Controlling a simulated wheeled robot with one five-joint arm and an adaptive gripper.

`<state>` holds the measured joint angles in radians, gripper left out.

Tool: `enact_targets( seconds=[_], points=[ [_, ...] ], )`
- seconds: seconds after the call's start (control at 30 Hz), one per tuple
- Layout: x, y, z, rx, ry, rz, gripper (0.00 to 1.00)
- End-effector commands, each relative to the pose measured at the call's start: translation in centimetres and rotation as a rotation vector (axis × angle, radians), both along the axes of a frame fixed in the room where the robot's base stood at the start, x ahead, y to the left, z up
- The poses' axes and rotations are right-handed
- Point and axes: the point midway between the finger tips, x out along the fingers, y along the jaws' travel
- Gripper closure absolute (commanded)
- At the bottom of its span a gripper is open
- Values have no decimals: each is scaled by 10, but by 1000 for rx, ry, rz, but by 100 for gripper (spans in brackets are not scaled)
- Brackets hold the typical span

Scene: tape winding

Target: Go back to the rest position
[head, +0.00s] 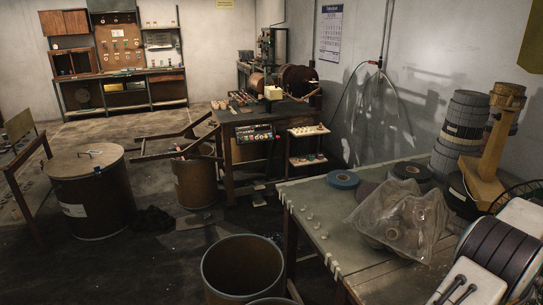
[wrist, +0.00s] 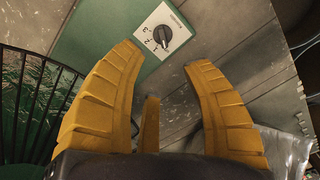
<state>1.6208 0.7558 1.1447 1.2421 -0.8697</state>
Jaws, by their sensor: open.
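The plate is set on a green panel (wrist: 88,30). The right fingertip appears apart from the knob. Whether the left fingertip touches the panel cannot be told. I cannot pick out my gripper with certainty in the head view.
A black wire guard (wrist: 30,95) is close on the gripper's left. A worktable (head: 311,206) holds tape rolls (head: 342,180) and a clear plastic bag (head: 405,222). Drums (head: 92,200) stand on the left floor. A winding bench (head: 237,150) stands behind. Some dark floor is open at left.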

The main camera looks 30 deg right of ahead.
Motion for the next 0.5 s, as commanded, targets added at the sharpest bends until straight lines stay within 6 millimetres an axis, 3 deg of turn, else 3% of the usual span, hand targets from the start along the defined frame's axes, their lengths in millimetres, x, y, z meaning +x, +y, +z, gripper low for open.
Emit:
enact_targets(
  seconds=[0.27, 0.5],
  points=[
    [0, 0, 0, 0, 0, -21, 56],
    [-1, -12, 0, -51, -4, -255, 56]
  ],
)
